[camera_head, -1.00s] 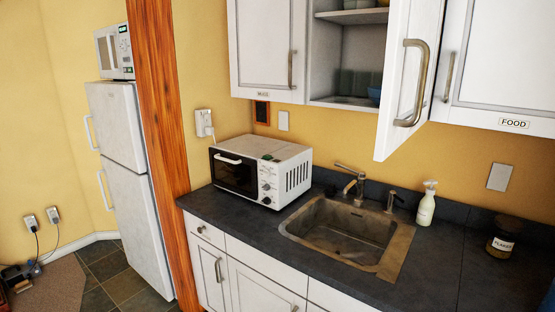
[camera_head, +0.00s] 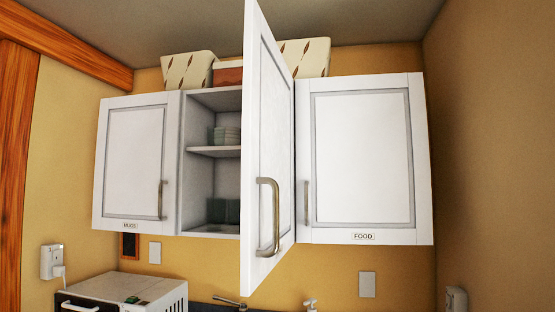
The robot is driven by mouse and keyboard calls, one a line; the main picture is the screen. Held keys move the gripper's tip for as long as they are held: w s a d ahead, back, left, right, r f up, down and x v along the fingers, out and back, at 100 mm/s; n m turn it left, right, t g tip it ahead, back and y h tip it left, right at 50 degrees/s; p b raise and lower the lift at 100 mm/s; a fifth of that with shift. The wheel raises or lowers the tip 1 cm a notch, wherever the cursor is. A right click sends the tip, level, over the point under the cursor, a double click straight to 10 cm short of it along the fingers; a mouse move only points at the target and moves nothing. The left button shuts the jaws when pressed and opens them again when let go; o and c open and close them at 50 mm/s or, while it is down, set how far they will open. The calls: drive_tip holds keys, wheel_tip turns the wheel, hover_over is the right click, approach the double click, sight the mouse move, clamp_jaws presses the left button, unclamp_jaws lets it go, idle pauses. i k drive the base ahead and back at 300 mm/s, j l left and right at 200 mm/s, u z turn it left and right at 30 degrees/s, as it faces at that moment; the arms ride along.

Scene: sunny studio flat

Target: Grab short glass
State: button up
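My gripper is not in view. The middle wall cabinet's door (camera_head: 268,150) stands open toward me and hides the right part of its inside. On its bottom shelf, dark greenish glass-like vessels (camera_head: 222,211) stand close together, left of the door. On the middle shelf (camera_head: 214,151), a group of small pale green-grey vessels (camera_head: 226,135) stands partly behind the door edge. They are too small for me to tell which is a short glass.
A closed cabinet labelled MUGS (camera_head: 137,163) is on the left and a closed one labelled FOOD (camera_head: 362,165) on the right. Baskets (camera_head: 188,70) sit on top. A white toaster oven (camera_head: 125,291) is below left. The open door's handle (camera_head: 268,217) sticks out.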

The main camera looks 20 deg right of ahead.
sight(216, 134)
drive_tip(key=i+j+z, duration=0.2)
drive_tip(key=i, duration=0.3)
drive_tip(key=i+j+z, duration=0.2)
drive_tip(key=i+j, duration=0.15)
drive_tip(key=i, duration=0.1)
